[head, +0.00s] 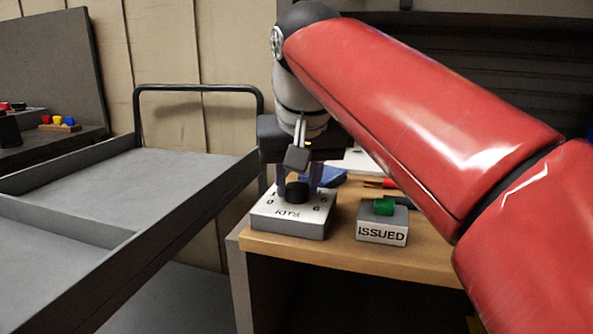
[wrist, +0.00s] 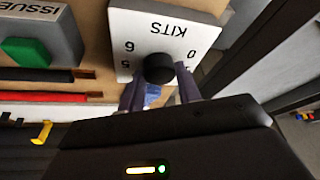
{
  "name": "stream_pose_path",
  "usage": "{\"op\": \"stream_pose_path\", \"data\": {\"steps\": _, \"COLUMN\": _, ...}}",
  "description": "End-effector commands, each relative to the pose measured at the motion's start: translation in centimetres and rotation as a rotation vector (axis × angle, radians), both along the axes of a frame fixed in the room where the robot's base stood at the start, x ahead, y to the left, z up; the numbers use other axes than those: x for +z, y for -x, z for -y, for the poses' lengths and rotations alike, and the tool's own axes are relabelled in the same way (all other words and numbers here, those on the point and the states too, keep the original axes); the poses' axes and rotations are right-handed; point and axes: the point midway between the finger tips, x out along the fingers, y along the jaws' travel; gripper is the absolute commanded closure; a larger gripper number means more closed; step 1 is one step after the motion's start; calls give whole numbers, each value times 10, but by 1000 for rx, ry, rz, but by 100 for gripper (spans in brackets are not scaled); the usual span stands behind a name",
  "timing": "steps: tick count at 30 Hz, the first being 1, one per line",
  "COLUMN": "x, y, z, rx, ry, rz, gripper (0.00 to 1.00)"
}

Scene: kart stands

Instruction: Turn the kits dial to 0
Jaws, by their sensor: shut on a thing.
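The kits dial is a black round knob (head: 297,191) on the white sloped top of the KITS box (head: 290,226), which stands at the table's left end. My gripper (head: 297,180) points down over the box, with its purple fingers on either side of the knob and shut on it. The wrist view also shows the knob (wrist: 159,68) between the fingertips. The digit 0 (wrist: 191,54) is on one side of the dial, and 6 (wrist: 129,47) and 5 are on the other. I cannot make out a pointer mark on the knob.
A grey ISSUED box (head: 382,233) with a green button (head: 383,206) stands right of the KITS box. Red and black tools and a blue item (head: 325,177) lie behind. A grey cart (head: 150,190) with a black handle stands left, close to the table.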

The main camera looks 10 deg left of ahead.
Motion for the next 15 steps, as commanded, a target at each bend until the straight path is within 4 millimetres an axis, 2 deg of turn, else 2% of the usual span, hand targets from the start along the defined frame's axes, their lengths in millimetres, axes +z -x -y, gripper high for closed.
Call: {"op": "stream_pose_path", "data": {"steps": 15, "x": 2, "y": -3, "z": 3, "rx": 485, "ry": -3, "rz": 1, "gripper": 89}}
